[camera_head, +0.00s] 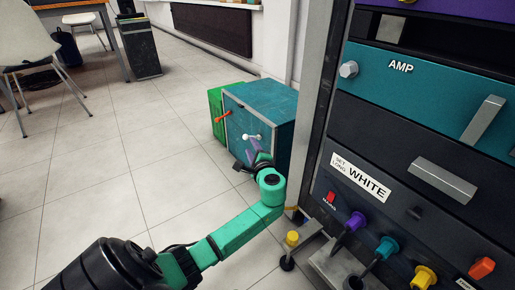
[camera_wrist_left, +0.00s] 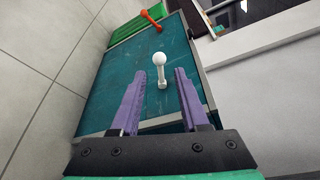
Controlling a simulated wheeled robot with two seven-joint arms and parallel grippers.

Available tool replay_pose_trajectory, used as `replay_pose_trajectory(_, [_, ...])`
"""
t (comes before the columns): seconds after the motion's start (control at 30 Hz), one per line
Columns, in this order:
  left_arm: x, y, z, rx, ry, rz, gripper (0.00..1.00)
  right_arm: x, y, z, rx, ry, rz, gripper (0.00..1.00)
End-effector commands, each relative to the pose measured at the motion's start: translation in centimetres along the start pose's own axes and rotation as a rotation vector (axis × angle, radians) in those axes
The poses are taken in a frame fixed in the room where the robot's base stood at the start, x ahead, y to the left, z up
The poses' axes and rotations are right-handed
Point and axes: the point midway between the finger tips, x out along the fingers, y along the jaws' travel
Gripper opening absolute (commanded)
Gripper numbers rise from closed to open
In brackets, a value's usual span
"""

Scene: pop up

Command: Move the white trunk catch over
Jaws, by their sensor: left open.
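The teal trunk (camera_head: 268,110) stands on the floor beside the rack, with a white catch (camera_head: 252,136) on its front face. In the left wrist view the white catch (camera_wrist_left: 160,62) is a short stem with a round knob, standing between and just beyond the purple fingers. My left gripper (camera_head: 254,150) is open and close to the catch, and its fingers (camera_wrist_left: 158,95) do not appear to touch it. An orange-red catch (camera_head: 224,117) sits further left on the trunk, and it also shows in the left wrist view (camera_wrist_left: 151,19). My right gripper is not in view.
A green box (camera_head: 216,115) stands behind the teal trunk. The rack (camera_head: 400,170) with the AMP panel and coloured knobs rises close on the right. A white chair (camera_head: 27,45) and desk are at the far left.

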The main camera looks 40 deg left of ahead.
Motion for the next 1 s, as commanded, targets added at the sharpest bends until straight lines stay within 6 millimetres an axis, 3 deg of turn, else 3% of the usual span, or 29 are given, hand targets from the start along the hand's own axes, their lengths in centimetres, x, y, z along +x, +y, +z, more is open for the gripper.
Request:
replay_pose_trajectory(0.27, [4.2, 0.5, -0.1, -0.004, -0.002, -0.002, 0.45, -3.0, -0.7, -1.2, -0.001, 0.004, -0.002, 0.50])
replay_pose_trajectory(0.57, [6.8, 0.1, 0.0, -0.003, 0.000, 0.001, 0.45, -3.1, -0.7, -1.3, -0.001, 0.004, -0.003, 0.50])
replay_pose_trajectory(0.6, [6.8, 0.0, 0.0, -0.003, 0.000, 0.001, 0.37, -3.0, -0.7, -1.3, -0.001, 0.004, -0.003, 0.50])
replay_pose_trajectory(0.7, [6.8, 0.0, 0.0, -0.003, 0.001, 0.001, 0.00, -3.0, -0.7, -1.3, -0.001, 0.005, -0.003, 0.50])
replay_pose_trajectory(0.87, [6.7, 0.4, 0.0, -0.030, 0.000, -0.010, 0.00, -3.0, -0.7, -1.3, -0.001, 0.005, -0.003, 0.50])
replay_pose_trajectory(1.0, [6.8, 1.8, -0.2, -0.197, 0.001, -0.071, 0.00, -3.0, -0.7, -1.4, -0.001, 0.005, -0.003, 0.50])
